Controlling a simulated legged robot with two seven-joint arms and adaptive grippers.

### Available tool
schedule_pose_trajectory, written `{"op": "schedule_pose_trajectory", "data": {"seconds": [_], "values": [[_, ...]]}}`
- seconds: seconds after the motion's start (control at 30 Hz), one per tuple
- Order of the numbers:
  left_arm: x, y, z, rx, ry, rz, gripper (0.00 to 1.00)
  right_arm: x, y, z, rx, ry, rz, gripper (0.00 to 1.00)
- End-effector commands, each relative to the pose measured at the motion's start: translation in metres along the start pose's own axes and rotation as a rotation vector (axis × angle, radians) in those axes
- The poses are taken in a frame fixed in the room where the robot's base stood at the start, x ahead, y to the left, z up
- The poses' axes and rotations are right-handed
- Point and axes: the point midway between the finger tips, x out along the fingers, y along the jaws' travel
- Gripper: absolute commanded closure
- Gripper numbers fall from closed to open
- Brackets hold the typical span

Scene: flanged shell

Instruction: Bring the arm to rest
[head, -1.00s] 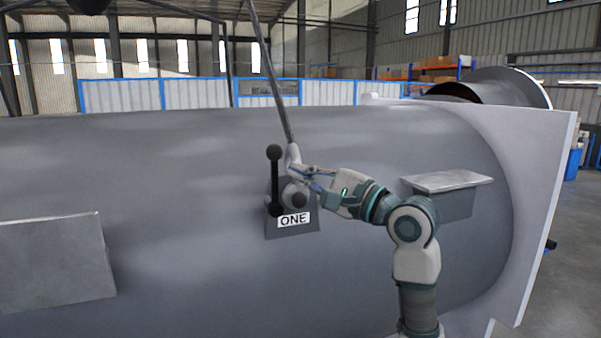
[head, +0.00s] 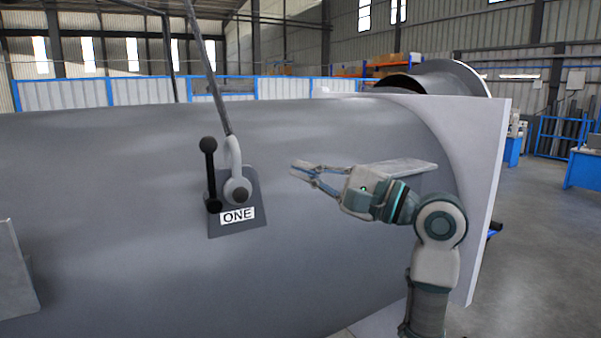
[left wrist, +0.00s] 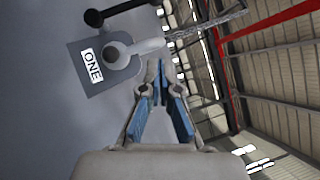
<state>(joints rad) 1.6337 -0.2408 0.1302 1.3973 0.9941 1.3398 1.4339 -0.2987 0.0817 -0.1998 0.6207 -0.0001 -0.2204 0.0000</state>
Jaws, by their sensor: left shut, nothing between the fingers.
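My left gripper (head: 297,170) is shut and empty in front of the grey shell (head: 110,180), to the right of the lifting lug and apart from it. In the left wrist view its blue-lined fingers (left wrist: 160,72) meet at the tips. The lug is a grey plate (head: 240,222) labelled ONE. A light grey shackle (head: 233,160) stands on it, with a dark sling (head: 208,65) rising from its top. A black bar with ball ends (head: 209,175) stands upright beside the shackle. In the left wrist view the shackle (left wrist: 140,50) lies beyond the fingertips. My right gripper is not in view.
A flat grey bracket (head: 405,167) on the shell sits just behind my left gripper and forearm. The shell's pale end flange (head: 487,190) stands at the right. Another grey plate (head: 14,275) is at the far left. Open floor (head: 550,240) lies right of the flange.

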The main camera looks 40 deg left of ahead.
Motion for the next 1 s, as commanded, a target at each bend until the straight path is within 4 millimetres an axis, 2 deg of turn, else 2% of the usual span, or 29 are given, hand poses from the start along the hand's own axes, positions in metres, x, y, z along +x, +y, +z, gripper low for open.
{"op": "schedule_pose_trajectory", "data": {"seconds": [0.1, 0.43, 0.5, 0.57, 0.67, 0.77, 0.8, 0.87, 0.9, 0.97, 1.0], "values": [[0.000, 0.000, 0.001, -0.001, 0.000, 0.000, 1.00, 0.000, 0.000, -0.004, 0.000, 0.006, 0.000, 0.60], [0.000, 0.000, -0.002, 0.003, 0.000, -0.002, 1.00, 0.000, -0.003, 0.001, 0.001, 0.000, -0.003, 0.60], [-0.004, 0.000, -0.008, 0.031, -0.009, -0.019, 1.00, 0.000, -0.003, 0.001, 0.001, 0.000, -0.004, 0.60], [-0.012, 0.000, -0.022, 0.098, -0.030, -0.063, 1.00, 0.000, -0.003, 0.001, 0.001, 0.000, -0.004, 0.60], [-0.040, 0.003, -0.069, 0.304, -0.095, -0.202, 1.00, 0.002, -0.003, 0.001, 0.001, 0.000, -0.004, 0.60], [-0.082, 0.017, -0.135, 0.579, -0.184, -0.396, 1.00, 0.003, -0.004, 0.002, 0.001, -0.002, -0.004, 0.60], [-0.101, 0.025, -0.162, 0.688, -0.223, -0.478, 1.00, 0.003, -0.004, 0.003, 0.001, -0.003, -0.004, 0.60], [-0.129, 0.043, -0.201, 0.839, -0.278, -0.595, 1.00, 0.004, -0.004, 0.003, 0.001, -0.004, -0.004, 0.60], [-0.147, 0.056, -0.225, 0.932, -0.314, -0.670, 1.00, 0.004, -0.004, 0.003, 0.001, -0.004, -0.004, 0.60], [-0.174, 0.080, -0.260, 1.063, -0.367, -0.782, 1.00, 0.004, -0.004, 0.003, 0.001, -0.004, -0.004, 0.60], [-0.191, 0.099, -0.282, 1.145, -0.402, -0.855, 1.00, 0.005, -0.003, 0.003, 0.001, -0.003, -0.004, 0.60]]}}
